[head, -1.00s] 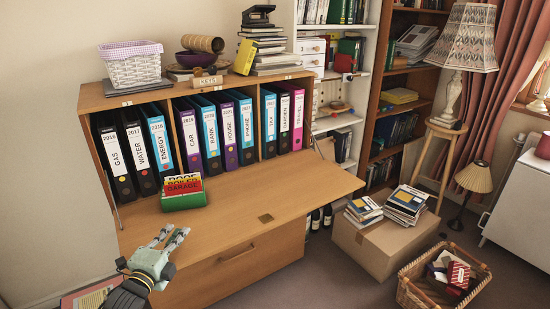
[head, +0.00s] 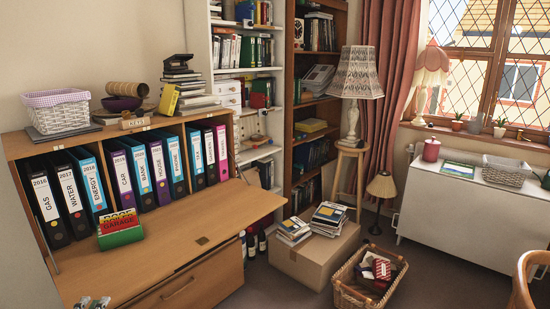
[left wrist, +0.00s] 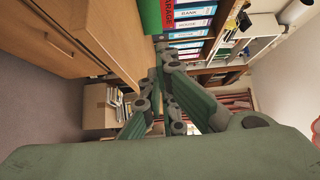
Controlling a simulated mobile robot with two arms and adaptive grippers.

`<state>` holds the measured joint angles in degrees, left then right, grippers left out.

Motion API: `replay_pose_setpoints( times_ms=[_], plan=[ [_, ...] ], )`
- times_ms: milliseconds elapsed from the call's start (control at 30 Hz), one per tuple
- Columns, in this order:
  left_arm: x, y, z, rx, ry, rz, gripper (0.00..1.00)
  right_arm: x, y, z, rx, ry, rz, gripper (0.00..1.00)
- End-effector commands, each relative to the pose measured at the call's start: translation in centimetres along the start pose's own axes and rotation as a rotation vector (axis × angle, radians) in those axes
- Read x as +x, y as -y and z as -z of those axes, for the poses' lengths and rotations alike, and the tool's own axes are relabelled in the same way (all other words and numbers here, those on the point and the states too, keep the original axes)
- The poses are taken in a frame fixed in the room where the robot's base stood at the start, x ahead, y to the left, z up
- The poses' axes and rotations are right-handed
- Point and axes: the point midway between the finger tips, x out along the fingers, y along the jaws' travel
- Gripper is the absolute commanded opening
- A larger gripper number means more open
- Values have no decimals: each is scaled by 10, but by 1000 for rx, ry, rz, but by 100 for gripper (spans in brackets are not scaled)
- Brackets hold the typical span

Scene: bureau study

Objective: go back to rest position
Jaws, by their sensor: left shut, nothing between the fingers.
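Only the tips of my left gripper (head: 92,303) show in the head view, at the bottom edge left of centre, by the front edge of the fold-down desk flap (head: 150,262). In the left wrist view my left gripper (left wrist: 164,72) is shut with nothing between its fingers. The flap and the wooden front lie to its left there, and the binders are beyond it. My right gripper is in neither view.
A green card box (head: 120,238) stands on the flap before the row of binders (head: 127,180). A cardboard box (head: 312,262) with books and a wicker basket (head: 352,297) are on the floor. Carpet (head: 440,270) is clear at the right.

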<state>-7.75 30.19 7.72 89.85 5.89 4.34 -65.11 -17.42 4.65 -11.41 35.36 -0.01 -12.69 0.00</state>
Motion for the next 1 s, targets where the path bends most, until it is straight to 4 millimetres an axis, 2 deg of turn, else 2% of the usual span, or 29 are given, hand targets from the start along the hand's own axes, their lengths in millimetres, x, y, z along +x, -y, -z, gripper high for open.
replay_pose_setpoints(
  times_ms=[167, 333, 433, 567, 667, 733, 900, 1000],
  plan=[
    [-9, -19, 19, -83, 5, -78, 0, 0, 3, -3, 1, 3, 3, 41],
    [-22, -40, 40, -179, 18, -168, 0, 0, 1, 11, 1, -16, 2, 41],
    [-33, -54, 56, -251, 33, -234, 0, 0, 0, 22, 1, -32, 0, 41],
    [-54, -75, 80, -362, 65, -340, 0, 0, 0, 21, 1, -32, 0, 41],
    [-78, -93, 103, -470, 107, -442, 0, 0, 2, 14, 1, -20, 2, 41],
    [-103, -105, 124, -567, 154, -532, 0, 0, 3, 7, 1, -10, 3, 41],
    [-180, -125, 172, -809, 327, -762, 0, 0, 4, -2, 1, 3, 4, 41],
    [-218, -128, 189, -910, 428, -856, 0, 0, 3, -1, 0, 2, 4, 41]
  ],
)
